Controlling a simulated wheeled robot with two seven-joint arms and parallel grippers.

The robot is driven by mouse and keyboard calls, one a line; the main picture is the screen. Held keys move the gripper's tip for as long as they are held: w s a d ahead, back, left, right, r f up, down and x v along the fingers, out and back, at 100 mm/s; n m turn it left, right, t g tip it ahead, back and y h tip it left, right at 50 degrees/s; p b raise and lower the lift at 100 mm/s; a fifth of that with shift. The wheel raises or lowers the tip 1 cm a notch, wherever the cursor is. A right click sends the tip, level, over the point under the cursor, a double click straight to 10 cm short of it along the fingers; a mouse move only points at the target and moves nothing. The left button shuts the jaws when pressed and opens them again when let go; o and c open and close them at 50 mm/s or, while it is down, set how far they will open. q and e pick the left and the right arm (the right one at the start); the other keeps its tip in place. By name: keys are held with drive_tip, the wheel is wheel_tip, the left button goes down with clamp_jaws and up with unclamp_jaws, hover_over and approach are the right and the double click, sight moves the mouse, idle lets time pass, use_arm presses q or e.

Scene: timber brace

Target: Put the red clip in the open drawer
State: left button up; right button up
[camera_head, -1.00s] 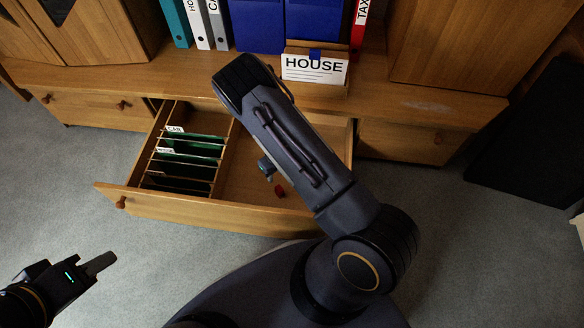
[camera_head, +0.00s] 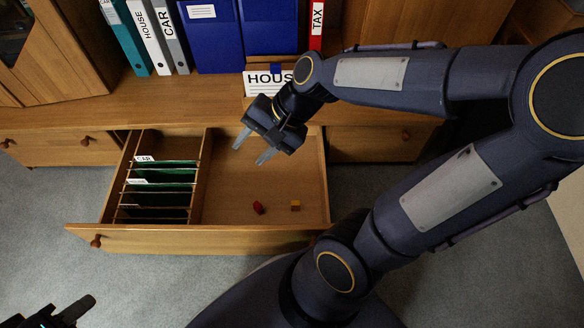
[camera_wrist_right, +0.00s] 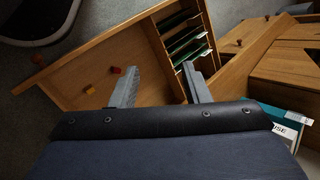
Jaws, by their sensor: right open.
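The red clip (camera_head: 258,208) lies on the floor of the open drawer (camera_head: 230,200), in its right compartment. In the right wrist view the red clip (camera_wrist_right: 115,70) lies beyond my fingers, inside the drawer (camera_wrist_right: 75,63). My right gripper (camera_head: 250,151) is open and empty above the back of the drawer, apart from the clip. Its fingers (camera_wrist_right: 160,88) also show in the right wrist view. My left gripper (camera_head: 78,310) is at the lower left corner, outside the drawer; its jaws are not clear.
A small yellow object (camera_head: 295,206) lies right of the clip in the drawer. Dividers with green folders (camera_head: 160,185) fill the left compartment. Binders (camera_head: 175,35), blue boxes (camera_head: 212,35) and a HOUSE card box (camera_head: 262,83) stand on the cabinet top.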

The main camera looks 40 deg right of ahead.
drive_tip(key=s+d+r+n+t+h, duration=0.1)
drive_tip(key=s+r+n+t+h, duration=0.1)
drive_tip(key=s+n, duration=0.7)
drive_tip(key=shift+s+d, duration=0.3)
drive_tip(key=shift+s, duration=0.3)
drive_tip(key=shift+r, duration=0.1)
wheel_tip(320, 180, up, 33)
drive_tip(key=p, duration=3.2)
drive_tip(key=shift+p, duration=0.4)
